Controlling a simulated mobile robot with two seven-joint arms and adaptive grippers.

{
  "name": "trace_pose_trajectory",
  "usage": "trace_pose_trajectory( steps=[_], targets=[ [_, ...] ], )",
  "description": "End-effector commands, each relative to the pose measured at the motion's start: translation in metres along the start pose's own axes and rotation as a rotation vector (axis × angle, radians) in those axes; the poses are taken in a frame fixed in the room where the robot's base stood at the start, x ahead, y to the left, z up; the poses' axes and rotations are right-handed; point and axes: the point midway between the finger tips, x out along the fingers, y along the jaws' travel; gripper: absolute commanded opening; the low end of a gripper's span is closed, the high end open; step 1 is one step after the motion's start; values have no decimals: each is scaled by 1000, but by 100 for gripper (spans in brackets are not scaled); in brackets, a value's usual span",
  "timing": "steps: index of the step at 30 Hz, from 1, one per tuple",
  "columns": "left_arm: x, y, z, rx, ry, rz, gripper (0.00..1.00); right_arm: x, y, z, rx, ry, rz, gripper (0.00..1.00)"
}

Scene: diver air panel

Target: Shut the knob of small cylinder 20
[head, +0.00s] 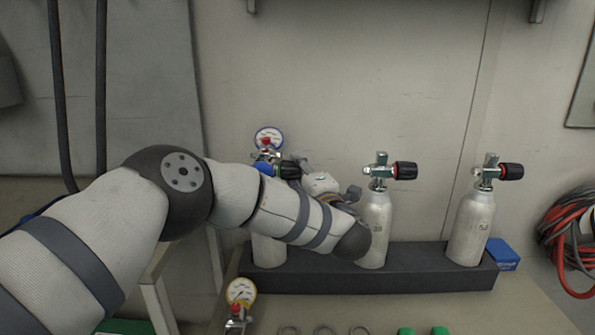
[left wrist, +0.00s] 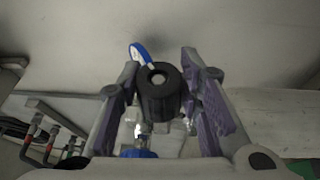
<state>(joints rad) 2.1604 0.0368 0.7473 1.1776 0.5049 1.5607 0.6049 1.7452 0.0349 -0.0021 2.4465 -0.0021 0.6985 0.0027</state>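Three silver cylinders stand in a dark rack. The left cylinder (head: 268,250) is mostly hidden behind my left arm, and no number shows on it. Its black knob (head: 289,170) points right, beside its valve. The middle cylinder (head: 376,222) and right cylinder (head: 467,228) carry small markings, hard to read. My left gripper (head: 299,168) is at the left cylinder's knob, partly hidden by my own wrist. In the left wrist view the black knob (left wrist: 158,92) lies between the two purple-padded fingers, which are open with gaps on both sides. My right gripper is not in view.
A blue-rimmed gauge (head: 269,137) stands above the left valve. The other cylinders' black knobs (head: 405,171) also point right. The rack (head: 420,279) holds the cylinders. A second gauge (head: 241,292) is in front. A blue box (head: 503,254) and red hoses (head: 570,230) lie right.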

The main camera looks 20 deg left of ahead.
Motion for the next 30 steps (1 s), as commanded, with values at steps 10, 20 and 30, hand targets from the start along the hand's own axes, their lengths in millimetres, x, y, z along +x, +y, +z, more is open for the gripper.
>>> trace_pose_trajectory(
  steps=[10, 20, 30],
  targets=[
    [0, 5, 0, 16, -2, -40, 4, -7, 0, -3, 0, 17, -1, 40],
    [0, 7, 0, 97, -10, -239, 4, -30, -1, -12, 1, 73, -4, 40],
    [0, 2, 0, 179, -18, -435, 4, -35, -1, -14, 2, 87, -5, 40]
  ],
)
